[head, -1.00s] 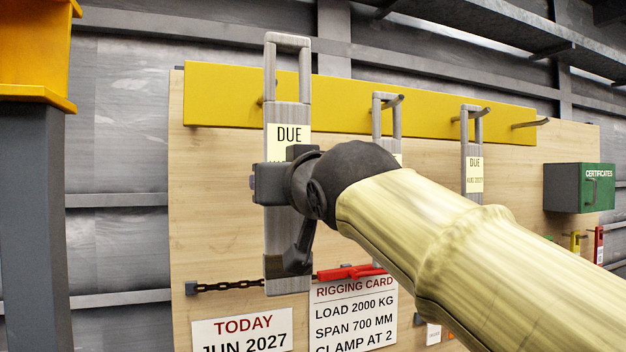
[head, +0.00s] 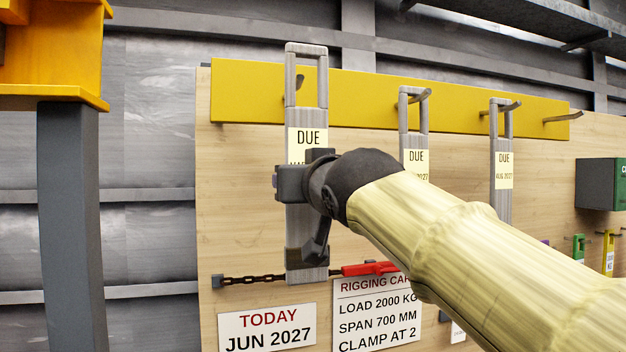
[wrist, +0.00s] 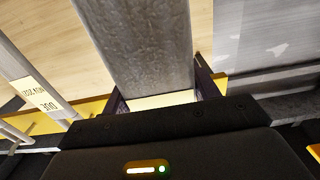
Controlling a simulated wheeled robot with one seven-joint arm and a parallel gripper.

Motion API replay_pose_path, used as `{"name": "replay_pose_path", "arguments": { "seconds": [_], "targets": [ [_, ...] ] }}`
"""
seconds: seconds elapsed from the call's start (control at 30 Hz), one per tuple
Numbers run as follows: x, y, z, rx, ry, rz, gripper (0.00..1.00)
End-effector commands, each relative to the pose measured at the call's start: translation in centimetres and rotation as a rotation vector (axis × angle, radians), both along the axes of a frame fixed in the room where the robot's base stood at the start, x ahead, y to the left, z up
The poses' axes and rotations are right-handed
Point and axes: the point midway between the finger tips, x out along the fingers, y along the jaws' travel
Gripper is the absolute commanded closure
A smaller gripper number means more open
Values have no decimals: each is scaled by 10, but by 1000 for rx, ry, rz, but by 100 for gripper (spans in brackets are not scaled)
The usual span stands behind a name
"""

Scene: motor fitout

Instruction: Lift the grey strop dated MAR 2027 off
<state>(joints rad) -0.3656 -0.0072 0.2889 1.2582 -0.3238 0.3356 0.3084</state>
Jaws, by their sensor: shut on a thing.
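My gripper (head: 308,178) is shut on a grey strop (head: 306,118) with a cream DUE tag (head: 307,138). The tag's date line is mostly covered by my gripper. The strop is upright in front of the board, its top loop rising above the yellow rail (head: 240,95). A hook (head: 299,82) shows through the loop's opening, below the top bar; I cannot tell whether the loop is clear of it. In the wrist view the strop (wrist: 140,40) runs up between the dark fingers.
Two more grey strops hang at the right, a middle one (head: 413,125) and one tagged AUG 2027 (head: 502,130). A bare hook (head: 563,119) is at the rail's end. A chain (head: 250,281) and signs (head: 267,330) lie below; a grey post (head: 68,200) stands left.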

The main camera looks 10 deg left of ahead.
Motion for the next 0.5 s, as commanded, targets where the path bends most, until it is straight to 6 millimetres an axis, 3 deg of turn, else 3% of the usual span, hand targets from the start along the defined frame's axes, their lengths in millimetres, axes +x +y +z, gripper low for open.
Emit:
{"name": "replay_pose_path", "arguments": {
  "seconds": [0.5],
  "targets": [
    [17, 11, -2, 2, -1, 1, 76]
  ]
}}
